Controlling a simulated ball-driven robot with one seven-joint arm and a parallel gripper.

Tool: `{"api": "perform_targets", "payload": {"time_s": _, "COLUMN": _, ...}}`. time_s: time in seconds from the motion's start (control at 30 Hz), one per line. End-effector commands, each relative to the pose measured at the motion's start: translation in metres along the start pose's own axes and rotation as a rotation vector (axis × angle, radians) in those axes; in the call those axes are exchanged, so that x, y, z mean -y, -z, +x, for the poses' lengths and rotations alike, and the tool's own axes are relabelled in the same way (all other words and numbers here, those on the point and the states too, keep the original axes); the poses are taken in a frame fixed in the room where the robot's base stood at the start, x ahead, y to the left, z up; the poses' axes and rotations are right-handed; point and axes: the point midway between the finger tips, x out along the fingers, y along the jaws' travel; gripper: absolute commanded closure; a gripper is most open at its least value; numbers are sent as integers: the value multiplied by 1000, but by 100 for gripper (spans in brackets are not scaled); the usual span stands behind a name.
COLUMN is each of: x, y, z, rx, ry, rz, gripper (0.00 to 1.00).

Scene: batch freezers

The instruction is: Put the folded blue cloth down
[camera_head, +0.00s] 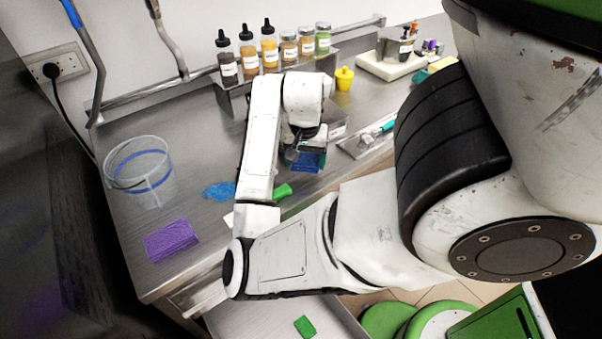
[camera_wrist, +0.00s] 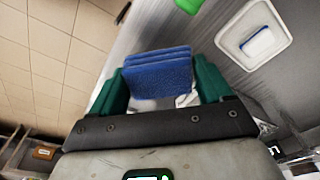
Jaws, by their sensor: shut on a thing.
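The folded blue cloth (camera_wrist: 158,75) sits between the two green fingers of my gripper (camera_wrist: 162,84) in the wrist view, its folded layers facing the camera. My gripper is shut on it. In the head view the blue cloth (camera_head: 308,161) shows below my gripper (camera_head: 305,150), over the steel counter (camera_head: 215,150). My wrist hides part of it. I cannot tell whether the cloth touches the counter.
A purple folded cloth (camera_head: 171,240) lies near the counter's left front edge. A clear round container (camera_head: 140,172), a flat blue patch (camera_head: 219,191) and a green item (camera_head: 283,190) are nearby. Bottles (camera_head: 269,48) and jars stand on a raised shelf behind; a tray (camera_head: 364,141) lies right.

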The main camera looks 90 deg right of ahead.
Motion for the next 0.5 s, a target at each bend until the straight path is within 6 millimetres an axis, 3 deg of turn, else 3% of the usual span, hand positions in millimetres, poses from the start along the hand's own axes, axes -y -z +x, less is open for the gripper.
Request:
{"api": "perform_targets", "payload": {"time_s": 0.2, "x": 13, "y": -4, "z": 17, "rx": 3, "ry": -1, "rz": -4, "gripper": 54}}
{"api": "perform_targets", "payload": {"time_s": 0.5, "x": 11, "y": -6, "z": 42, "rx": 1, "ry": 0, "rz": 0, "gripper": 54}}
